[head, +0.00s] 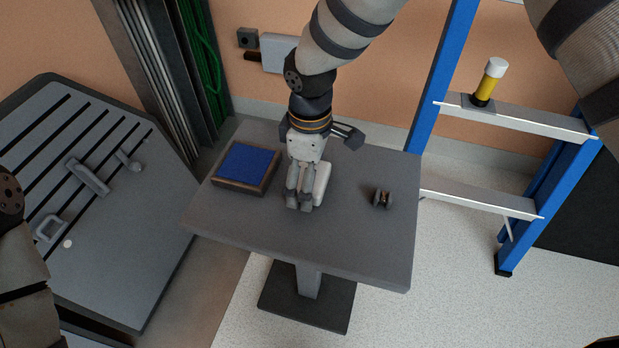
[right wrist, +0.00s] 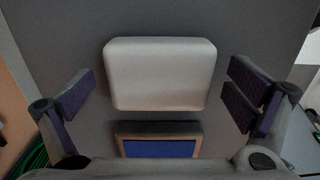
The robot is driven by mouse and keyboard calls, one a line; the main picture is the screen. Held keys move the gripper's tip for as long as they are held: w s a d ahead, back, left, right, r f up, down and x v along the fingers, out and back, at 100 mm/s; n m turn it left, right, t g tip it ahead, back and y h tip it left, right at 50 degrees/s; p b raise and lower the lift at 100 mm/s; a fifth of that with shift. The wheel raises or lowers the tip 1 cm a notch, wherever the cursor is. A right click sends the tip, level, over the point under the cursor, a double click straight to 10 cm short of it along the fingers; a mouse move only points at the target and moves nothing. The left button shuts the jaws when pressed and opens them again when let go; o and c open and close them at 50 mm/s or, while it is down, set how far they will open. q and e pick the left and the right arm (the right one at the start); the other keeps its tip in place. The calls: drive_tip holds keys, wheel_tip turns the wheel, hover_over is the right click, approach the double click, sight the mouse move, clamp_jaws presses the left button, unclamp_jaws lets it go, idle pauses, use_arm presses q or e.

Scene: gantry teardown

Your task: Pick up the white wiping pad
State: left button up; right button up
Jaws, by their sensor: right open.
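The white wiping pad (head: 323,184) lies on the small grey table (head: 350,245), partly hidden behind my right gripper (head: 299,201) in the head view. In the right wrist view the pad (right wrist: 160,75) is a pale rounded block lying between the two spread fingers of my right gripper (right wrist: 160,95). There is clear space between the pad and the finger on each side. The right gripper is open and empty, pointing down over the pad. Part of my left arm shows at the left edge of the head view, but its gripper is out of frame.
A wood-framed tray with a blue inside (head: 243,167) sits left of the pad. A small dark spool-like part (head: 382,198) lies to the right. A blue ladder (head: 436,75) with a yellow-and-white cylinder (head: 490,82) stands right. A slotted grey plate (head: 110,235) is at left.

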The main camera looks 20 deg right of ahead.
drive_tip(key=shift+r, duration=0.1)
drive_tip(key=c, duration=1.2)
drive_tip(key=shift+c, duration=0.2)
drive_tip(key=shift+r, duration=0.1)
